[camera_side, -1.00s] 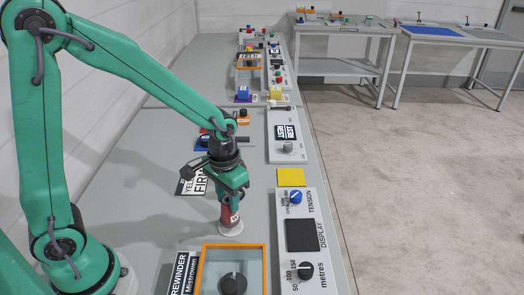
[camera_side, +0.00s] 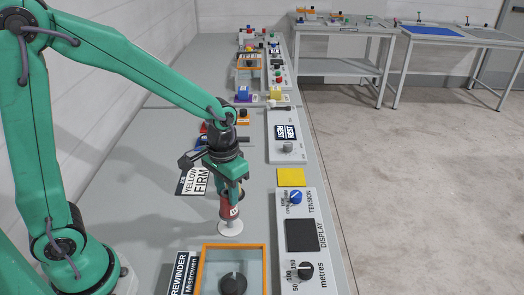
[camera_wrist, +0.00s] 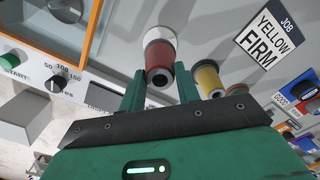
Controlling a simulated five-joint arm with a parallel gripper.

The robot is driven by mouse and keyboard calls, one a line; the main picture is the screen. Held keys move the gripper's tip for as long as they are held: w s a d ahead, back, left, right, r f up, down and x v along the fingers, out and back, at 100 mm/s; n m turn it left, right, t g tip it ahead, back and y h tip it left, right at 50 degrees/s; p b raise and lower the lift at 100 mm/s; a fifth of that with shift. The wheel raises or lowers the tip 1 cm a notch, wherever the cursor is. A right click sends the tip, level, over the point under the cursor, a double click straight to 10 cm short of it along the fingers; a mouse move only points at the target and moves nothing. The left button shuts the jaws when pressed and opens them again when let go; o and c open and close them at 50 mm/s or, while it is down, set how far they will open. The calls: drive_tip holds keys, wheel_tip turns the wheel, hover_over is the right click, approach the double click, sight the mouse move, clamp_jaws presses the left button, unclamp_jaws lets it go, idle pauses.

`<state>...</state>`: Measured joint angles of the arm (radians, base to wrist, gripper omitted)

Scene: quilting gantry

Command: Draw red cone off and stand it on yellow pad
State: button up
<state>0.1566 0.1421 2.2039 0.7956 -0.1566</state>
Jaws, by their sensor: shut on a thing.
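The red cone (camera_side: 228,208) stands upright over a round white base (camera_side: 230,229) on the grey bench. My gripper (camera_side: 231,197) is shut on its upper part from above. In the wrist view the red cone (camera_wrist: 161,58) shows between my two fingers, with the white base (camera_wrist: 159,36) beyond it. I cannot tell whether the cone touches the base. The yellow pad (camera_side: 291,177) is a flat, bare square to the right and farther back, beside the control panels.
A yellow spool (camera_wrist: 208,77) stands close beside my gripper in the wrist view. An orange-framed box (camera_side: 267,262) is in front. A TENSION and DISPLAY panel (camera_side: 325,262) lies at the right bench edge. A YELLOW FIRM job card (camera_side: 193,181) lies left of the gripper.

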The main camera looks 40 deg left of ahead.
drive_tip(key=shift+r, duration=0.85)
drive_tip(key=shift+w, duration=0.15)
drive_tip(key=w+d+r, duration=0.2)
drive_tip(key=w+d, duration=0.2)
drive_tip(key=w, duration=0.5)
drive_tip(key=w+d+r, duration=0.3)
drive_tip(key=w+d, duration=0.1)
drive_tip(key=w, duration=0.6)
drive_tip(key=shift+w+f, duration=0.1)
drive_tip(key=shift+w, duration=0.05)
drive_tip(key=w+a+f, duration=0.6)
drive_tip(key=a+f, duration=0.1)
drive_tip(key=a, duration=0.2)
drive_tip(key=shift+w+a, duration=0.2)
drive_tip(key=shift+w, duration=0.1)
drive_tip(key=shift+f, duration=2)
